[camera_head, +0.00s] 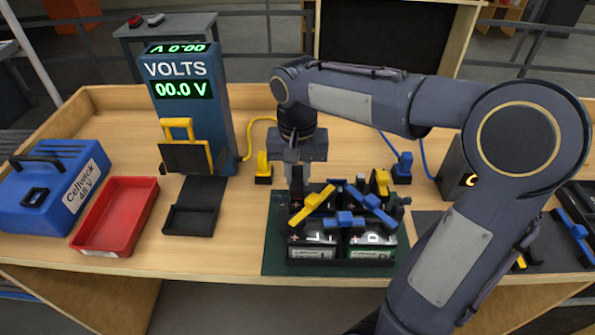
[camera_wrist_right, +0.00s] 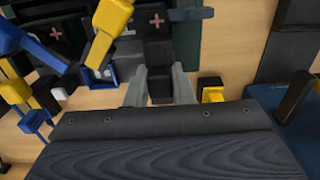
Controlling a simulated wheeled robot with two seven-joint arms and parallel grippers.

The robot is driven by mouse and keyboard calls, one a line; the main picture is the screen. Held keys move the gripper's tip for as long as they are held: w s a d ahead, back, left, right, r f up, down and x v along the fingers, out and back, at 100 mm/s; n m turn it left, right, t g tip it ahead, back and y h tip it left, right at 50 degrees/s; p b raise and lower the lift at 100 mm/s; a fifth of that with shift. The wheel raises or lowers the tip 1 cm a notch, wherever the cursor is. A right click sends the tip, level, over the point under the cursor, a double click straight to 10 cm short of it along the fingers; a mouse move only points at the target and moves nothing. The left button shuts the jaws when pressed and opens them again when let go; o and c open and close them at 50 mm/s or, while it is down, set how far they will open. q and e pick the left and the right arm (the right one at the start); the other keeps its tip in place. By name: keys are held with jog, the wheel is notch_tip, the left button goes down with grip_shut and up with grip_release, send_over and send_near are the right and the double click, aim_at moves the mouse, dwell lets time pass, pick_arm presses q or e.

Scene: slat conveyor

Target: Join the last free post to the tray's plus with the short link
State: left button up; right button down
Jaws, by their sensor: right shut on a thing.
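The dark tray (camera_head: 380,262) stands on a green mat and holds several batteries (camera_head: 312,252) with red plus marks on top. A yellow link (camera_head: 312,206) and two blue links (camera_head: 372,208) lie across the battery tops. My right gripper (camera_head: 297,180) points down at the tray's back left corner. In the wrist view its fingers (camera_wrist_right: 160,88) are shut on a small dark piece (camera_wrist_right: 160,90); whether this is the short link I cannot tell. A plus mark (camera_wrist_right: 158,21) shows just beyond it. The piece's lower end and the contact there are hidden. My left gripper is not in view.
A voltmeter (camera_head: 190,125) reads 00.0 V. Yellow (camera_head: 263,170) and blue (camera_head: 402,170) plugs stand behind the tray. A red bin (camera_head: 118,215), a blue case (camera_head: 50,185) and a black holder (camera_head: 195,205) are at the left. My right arm passes over the right side.

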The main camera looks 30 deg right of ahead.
jog(key=shift+f, duration=0.25)
jog(key=c, duration=1.2)
grip_release()
jog(key=shift+o, duration=0.2)
notch_tip(320, 180, up, 8)
jog(key=shift+f, duration=0.1)
